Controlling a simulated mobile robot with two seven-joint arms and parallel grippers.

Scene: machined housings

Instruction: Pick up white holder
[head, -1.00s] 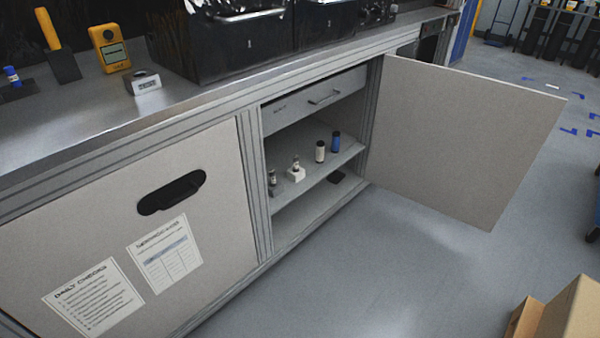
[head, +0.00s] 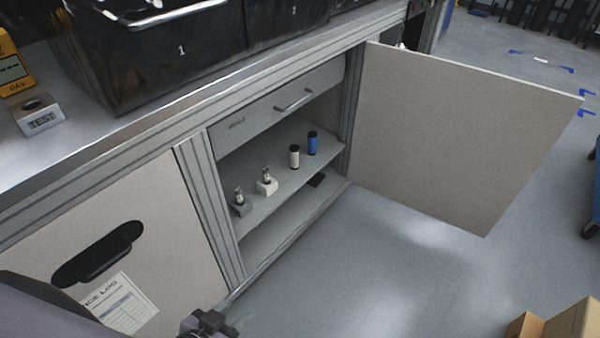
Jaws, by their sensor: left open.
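The white holder (head: 267,187) stands on the shelf inside the open cabinet, with a small bottle or vial upright in it. A grey holder (head: 241,208) with a similar small item stands to its left, nearer the cabinet's left post. My left gripper (head: 208,326) shows at the bottom edge, dark and partly cut off. It is open, outside and below the shelf, well apart from the white holder. My right gripper is not in view.
A white bottle (head: 294,157) and a blue bottle (head: 312,143) stand further right on the shelf (head: 262,206). A drawer (head: 280,108) sits above. The cabinet door (head: 460,140) is swung open to the right. A cardboard box (head: 565,322) is at bottom right. The floor in front is clear.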

